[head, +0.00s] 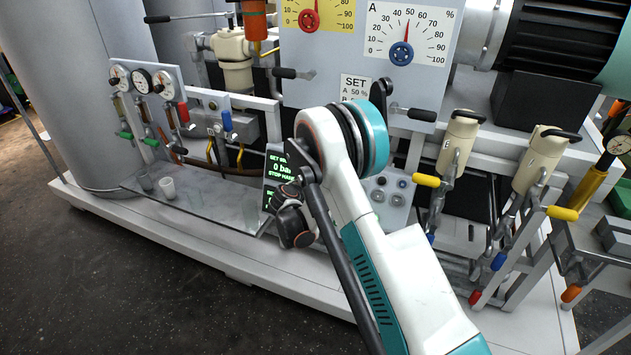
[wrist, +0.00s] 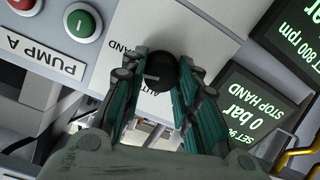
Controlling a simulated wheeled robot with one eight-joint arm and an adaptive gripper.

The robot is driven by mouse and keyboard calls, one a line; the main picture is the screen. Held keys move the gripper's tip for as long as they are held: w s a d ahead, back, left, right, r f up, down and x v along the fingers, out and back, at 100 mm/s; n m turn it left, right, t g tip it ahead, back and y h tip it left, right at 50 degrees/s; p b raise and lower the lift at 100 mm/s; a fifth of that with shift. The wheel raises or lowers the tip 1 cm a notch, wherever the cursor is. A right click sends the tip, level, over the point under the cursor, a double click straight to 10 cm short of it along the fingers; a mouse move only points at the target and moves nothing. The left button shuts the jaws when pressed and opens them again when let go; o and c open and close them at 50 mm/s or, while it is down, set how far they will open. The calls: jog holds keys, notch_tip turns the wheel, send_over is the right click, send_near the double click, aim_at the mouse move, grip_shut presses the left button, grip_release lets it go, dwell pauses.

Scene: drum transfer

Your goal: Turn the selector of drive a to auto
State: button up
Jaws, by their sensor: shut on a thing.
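The selector (wrist: 157,70) is a round black knob with a small pale mark, on a light panel plate. "HAND" is printed beside it, and a second label is partly covered by a finger. My gripper (wrist: 164,66) has its teal fingers on either side of the knob and is shut on it. A "PUMP A" label (wrist: 45,65) is to the left of the knob; the word "drive" is not readable. A display (wrist: 252,112) to the right reads "0 bar" and "STOP HAND". In the head view my arm hides the selector.
A green button (wrist: 80,22) and a red button (wrist: 22,4) are near the selector. The head view shows gauges (head: 143,80), a dial board (head: 405,35), and levers with yellow handles (head: 426,180) on the right. A shelf with small cups (head: 167,187) is at left.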

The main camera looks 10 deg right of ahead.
jog(key=n, duration=0.3)
jog(key=shift+a+n, duration=0.1)
jog(key=shift+n, duration=0.2)
jog(key=n, duration=0.3)
jog(key=shift+w+n+h, duration=0.1)
jog(key=shift+n+h, duration=0.2)
jog(key=n, duration=0.3)
jog(key=shift+a+f+n, duration=0.1)
jog(key=shift+n, duration=2)
jog(key=o, duration=1.1)
jog(key=shift+c, duration=0.2)
